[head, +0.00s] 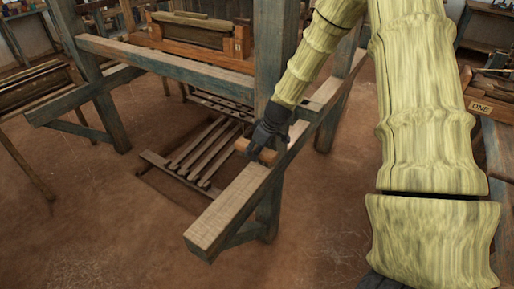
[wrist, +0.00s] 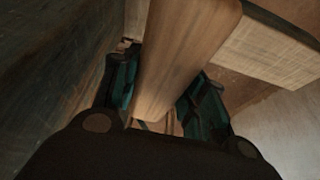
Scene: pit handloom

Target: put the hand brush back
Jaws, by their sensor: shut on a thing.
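My gripper (head: 264,140) is shut on a brown wooden piece, the hand brush (head: 268,156), just above the loom's pale wooden beam (head: 228,209). In the wrist view the long smooth wood of the hand brush (wrist: 186,60) runs between my two dark green fingers (wrist: 158,90). No bristles show in either view, and the gripper hides part of the brush. I cannot tell whether the brush touches the beam.
A thick blue-grey loom post (head: 274,50) stands right behind my gripper. Several treadle slats (head: 205,150) lie in the pit below. The beam's near end is bare.

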